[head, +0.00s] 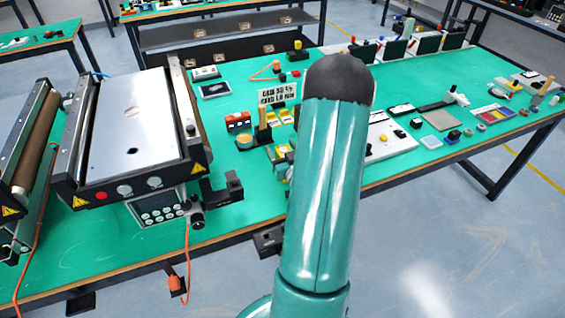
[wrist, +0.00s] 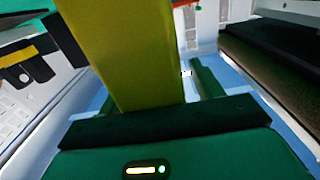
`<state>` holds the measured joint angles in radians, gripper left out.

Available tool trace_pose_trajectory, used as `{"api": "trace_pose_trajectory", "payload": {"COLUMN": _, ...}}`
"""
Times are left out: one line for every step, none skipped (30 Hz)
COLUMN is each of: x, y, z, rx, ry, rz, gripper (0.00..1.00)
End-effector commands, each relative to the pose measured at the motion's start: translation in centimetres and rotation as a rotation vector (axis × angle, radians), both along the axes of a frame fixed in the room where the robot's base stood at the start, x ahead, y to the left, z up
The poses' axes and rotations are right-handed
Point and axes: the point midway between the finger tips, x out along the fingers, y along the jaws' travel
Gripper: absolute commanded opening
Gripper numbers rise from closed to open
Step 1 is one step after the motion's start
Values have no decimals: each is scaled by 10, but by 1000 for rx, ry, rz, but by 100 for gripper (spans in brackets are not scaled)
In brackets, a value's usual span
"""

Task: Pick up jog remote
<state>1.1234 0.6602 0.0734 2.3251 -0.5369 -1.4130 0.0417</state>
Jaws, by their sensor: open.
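In the wrist view, a large yellow block-like thing (wrist: 118,50) fills the upper middle, very close to the camera. It may be the jog remote, but its outline runs out of the frame and I cannot tell for sure. My gripper (wrist: 150,80) is open, with the yellow thing in front of the palm and between the finger sides. One green finger shows right of it; the other is mostly hidden. Whether the fingers touch it, I cannot tell. In the head view my arm hides the gripper and the spot in front of it.
A yellow-and-green item (head: 282,152) stands close left of my arm. Several small parts and a white panel (head: 388,140) lie to the right.

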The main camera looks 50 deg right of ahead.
Motion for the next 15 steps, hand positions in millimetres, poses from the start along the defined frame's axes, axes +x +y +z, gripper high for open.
{"api": "trace_pose_trajectory", "payload": {"x": -1, "y": 0, "z": 0, "rx": 0, "ry": 0, "rz": -1, "gripper": 65}}
{"api": "trace_pose_trajectory", "payload": {"x": -2, "y": 0, "z": 0, "rx": 0, "ry": 0, "rz": -1, "gripper": 65}}
{"api": "trace_pose_trajectory", "payload": {"x": -2, "y": 0, "z": 0, "rx": 0, "ry": 0, "rz": -1, "gripper": 65}}
{"api": "trace_pose_trajectory", "payload": {"x": -2, "y": 0, "z": 0, "rx": 0, "ry": 0, "rz": -2, "gripper": 65}}
{"api": "trace_pose_trajectory", "payload": {"x": -2, "y": 0, "z": 0, "rx": 0, "ry": 0, "rz": -1, "gripper": 65}}
{"api": "trace_pose_trajectory", "payload": {"x": -2, "y": 1, "z": 0, "rx": 0, "ry": 0, "rz": -1, "gripper": 65}}
{"api": "trace_pose_trajectory", "payload": {"x": -2, "y": 1, "z": 0, "rx": 0, "ry": 0, "rz": -1, "gripper": 64}}
{"api": "trace_pose_trajectory", "payload": {"x": -2, "y": 1, "z": 0, "rx": 0, "ry": 0, "rz": -1, "gripper": 58}}
{"api": "trace_pose_trajectory", "payload": {"x": -2, "y": 1, "z": 0, "rx": 0, "ry": 0, "rz": -1, "gripper": 50}}
{"api": "trace_pose_trajectory", "payload": {"x": -2, "y": 1, "z": 0, "rx": 0, "ry": 0, "rz": -1, "gripper": 44}}
{"api": "trace_pose_trajectory", "payload": {"x": -2, "y": 1, "z": 0, "rx": 0, "ry": 0, "rz": -1, "gripper": 38}}
{"api": "trace_pose_trajectory", "payload": {"x": -2, "y": 1, "z": 0, "rx": 1, "ry": 1, "rz": -1, "gripper": 30}}
{"api": "trace_pose_trajectory", "payload": {"x": -2, "y": 1, "z": 0, "rx": 1, "ry": 1, "rz": -1, "gripper": 24}}
{"api": "trace_pose_trajectory", "payload": {"x": -2, "y": 1, "z": 0, "rx": 1, "ry": 1, "rz": -1, "gripper": 18}}
{"api": "trace_pose_trajectory", "payload": {"x": -2, "y": 1, "z": 0, "rx": 0, "ry": 0, "rz": -1, "gripper": 10}}
